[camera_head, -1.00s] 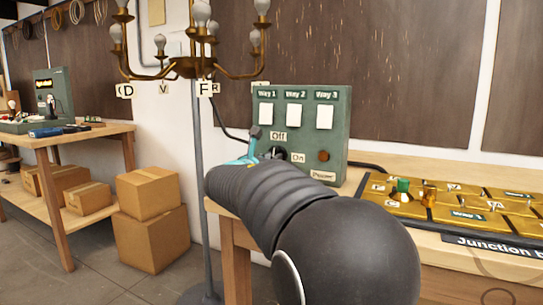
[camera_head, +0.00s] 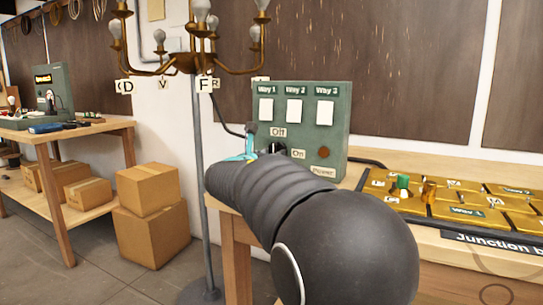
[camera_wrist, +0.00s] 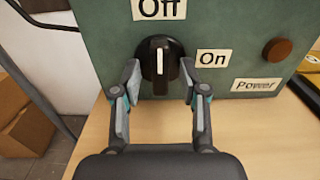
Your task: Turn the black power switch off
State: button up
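The black power switch (camera_wrist: 160,64) is a rotary knob with a white line, on the front of the green panel box (camera_wrist: 235,25). Its white line stands upright, towards the "Off" label (camera_wrist: 160,9) above it; the "On" label (camera_wrist: 212,58) is to its right. My gripper (camera_wrist: 160,78) is open, with one finger on each side of the knob. I cannot tell whether the fingers touch it. In the head view, my arm hides most of the gripper and only part of the knob (camera_head: 277,148) shows.
The panel has three white rocker switches (camera_head: 296,111) and a brown round button (camera_wrist: 276,50) above a "Power" label (camera_wrist: 256,85). A gold junction board (camera_head: 460,210) lies to the right on the wooden table (camera_wrist: 260,135). A chandelier (camera_head: 190,62) hangs on a pole at left.

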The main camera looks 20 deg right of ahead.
jog(key=shift+a, duration=0.1)
jog(key=v, duration=1.2)
jog(key=shift+s, duration=0.1)
